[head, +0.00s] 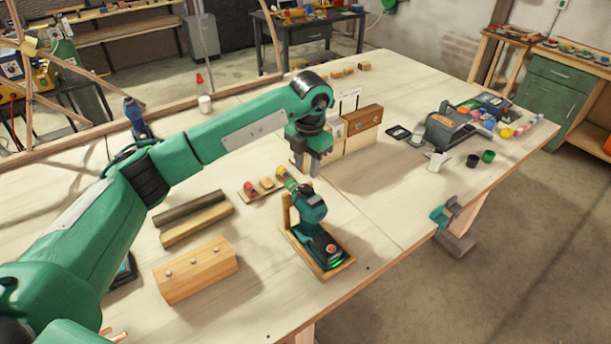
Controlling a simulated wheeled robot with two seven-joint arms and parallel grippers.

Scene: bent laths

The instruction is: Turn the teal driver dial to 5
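The teal driver (312,207) stands in a wooden holder (296,246) near the table's front edge, its nose pointing up and left. A yellow-green ring (284,173) shows at the nose; I cannot read any numbers or a dial setting. My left gripper (307,171) points down just behind and above the driver, close to its nose. Its two fingers look apart with nothing visible between them. I cannot tell whether they touch the driver. My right gripper is not in view.
A block with pegs (196,273) and two laths (197,222) lie left of the driver. A small rack (263,189) is just beside it. Wooden blocks (362,122) stand behind the gripper. A teal clamp (438,215) sits on the right edge. The table between is clear.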

